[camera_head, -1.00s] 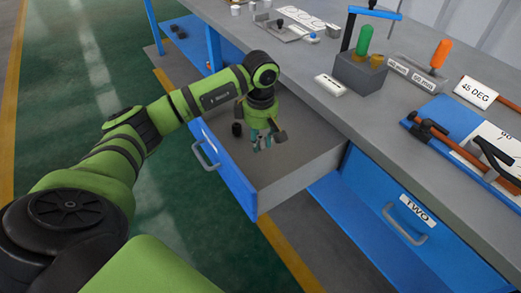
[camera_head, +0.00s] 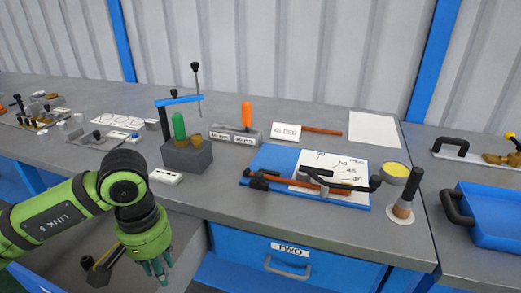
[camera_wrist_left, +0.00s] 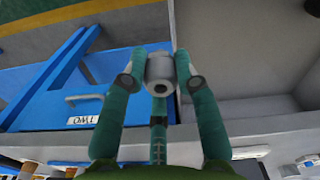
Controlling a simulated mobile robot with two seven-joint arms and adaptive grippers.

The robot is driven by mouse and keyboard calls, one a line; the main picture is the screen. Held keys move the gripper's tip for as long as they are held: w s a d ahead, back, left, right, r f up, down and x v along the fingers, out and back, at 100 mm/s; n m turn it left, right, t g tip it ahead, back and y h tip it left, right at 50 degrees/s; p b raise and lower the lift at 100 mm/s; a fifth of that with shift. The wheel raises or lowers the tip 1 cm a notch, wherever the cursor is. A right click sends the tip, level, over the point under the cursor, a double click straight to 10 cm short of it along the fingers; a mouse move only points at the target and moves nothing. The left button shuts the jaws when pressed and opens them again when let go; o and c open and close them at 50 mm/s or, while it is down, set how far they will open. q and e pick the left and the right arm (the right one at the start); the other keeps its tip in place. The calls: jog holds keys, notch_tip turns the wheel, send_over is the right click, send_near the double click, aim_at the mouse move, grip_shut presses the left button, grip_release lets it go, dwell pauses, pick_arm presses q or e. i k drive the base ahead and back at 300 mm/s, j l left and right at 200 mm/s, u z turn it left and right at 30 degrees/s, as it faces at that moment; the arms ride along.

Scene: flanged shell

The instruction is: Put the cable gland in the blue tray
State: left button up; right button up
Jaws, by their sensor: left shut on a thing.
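My left gripper (camera_head: 156,268) points down over the open drawer's area at the lower left of the head view. In the left wrist view its green fingers (camera_wrist_left: 160,80) are closed around a small grey cylindrical piece with a dark hole, which looks like the cable gland (camera_wrist_left: 159,68). The gland cannot be made out in the head view. The blue tray (camera_head: 497,220) is on the bench at the far right, with a black handle on its left side, cut by the picture edge. My right gripper is out of view.
The open drawer (camera_head: 60,262) holds a dark piece with a wooden-coloured part (camera_head: 100,268). On the bench between gripper and tray stand a grey block with a green handle (camera_head: 186,155), a blue board (camera_head: 275,165) with tools, and an upright black-topped cylinder (camera_head: 408,195).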

aim_at(485, 219)
jog(key=j+z, duration=0.1)
jog(key=z, duration=1.4)
jog(key=i+j, duration=0.05)
